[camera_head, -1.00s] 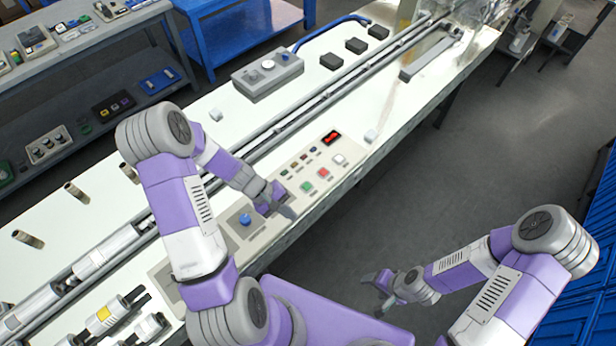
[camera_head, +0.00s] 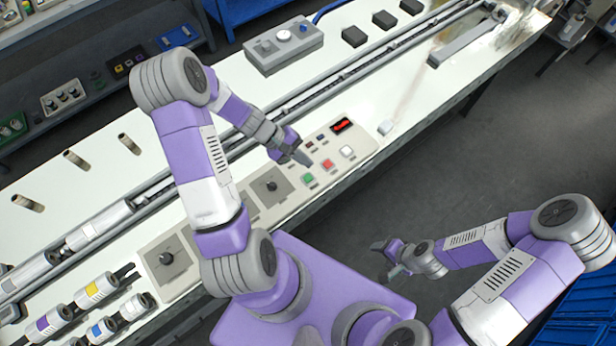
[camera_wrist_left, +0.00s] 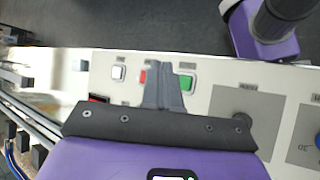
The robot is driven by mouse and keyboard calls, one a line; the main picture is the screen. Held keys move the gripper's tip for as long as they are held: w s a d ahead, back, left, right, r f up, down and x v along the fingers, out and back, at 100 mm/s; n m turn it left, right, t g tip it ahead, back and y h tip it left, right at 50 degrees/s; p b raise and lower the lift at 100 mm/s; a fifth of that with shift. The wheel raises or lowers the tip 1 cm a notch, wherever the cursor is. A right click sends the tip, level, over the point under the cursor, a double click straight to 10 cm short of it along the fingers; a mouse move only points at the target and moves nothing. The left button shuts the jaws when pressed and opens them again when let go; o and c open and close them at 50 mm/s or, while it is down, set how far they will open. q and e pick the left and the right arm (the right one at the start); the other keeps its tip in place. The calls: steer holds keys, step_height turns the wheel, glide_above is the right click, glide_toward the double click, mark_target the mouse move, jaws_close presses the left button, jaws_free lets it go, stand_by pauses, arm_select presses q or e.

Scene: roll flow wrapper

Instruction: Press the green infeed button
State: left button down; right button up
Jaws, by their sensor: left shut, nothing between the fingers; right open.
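The green button (camera_head: 308,178) is a small square on the pale control panel (camera_head: 345,166), left of a red button (camera_head: 327,164) and a white button (camera_head: 347,151). My left gripper (camera_head: 303,159) is shut and empty. Its tips are over the panel, just beyond the green button in the head view. In the left wrist view the closed fingers (camera_wrist_left: 164,88) lie between the red button (camera_wrist_left: 143,76) and the green button (camera_wrist_left: 187,82), covering part of both. I cannot tell their height above the panel. My right gripper (camera_head: 385,259) is open and empty over the floor.
Dark knobs (camera_head: 271,185) sit on panel plates left of the buttons. A red-lit display (camera_head: 342,125) lies behind the buttons. A grey box with knobs (camera_head: 283,46) stands farther back. A conveyor rail (camera_head: 345,75) runs along the table.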

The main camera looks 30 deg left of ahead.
arm_select(q)
steer(key=b, duration=0.5)
glide_above(305, 178)
step_height(305, 178, down, 7)
steer(key=shift+f, duration=0.1)
steer(key=shift+f+b, duration=0.4)
steer(key=shift+f, duration=0.1)
stand_by(1.3)
steer(key=shift+f+b, duration=0.4)
steer(key=shift+b, duration=0.1)
